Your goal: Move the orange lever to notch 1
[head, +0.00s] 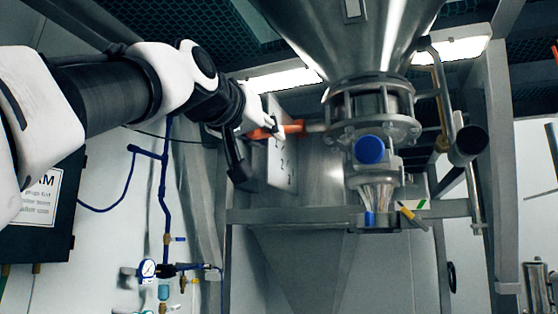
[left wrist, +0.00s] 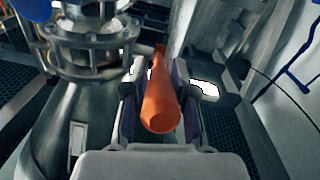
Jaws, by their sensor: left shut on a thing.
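The orange lever (head: 292,129) sticks out to the left from the metal valve assembly below the large steel hopper in the head view. A grey notch plate (head: 281,160) with small marks stands beside it; I cannot read which notch the lever is in. My left gripper (head: 262,127) is at the lever's outer end. In the left wrist view the orange lever (left wrist: 160,100) lies between the two fingers of my left gripper (left wrist: 158,112), which is shut on it. My right gripper is not in view.
The steel hopper (head: 352,40) and its flange (head: 372,130) with a blue round cap (head: 369,150) are right of the lever. A frame beam (head: 290,216) runs below. A pressure gauge (head: 147,268) and blue hoses are on the left wall.

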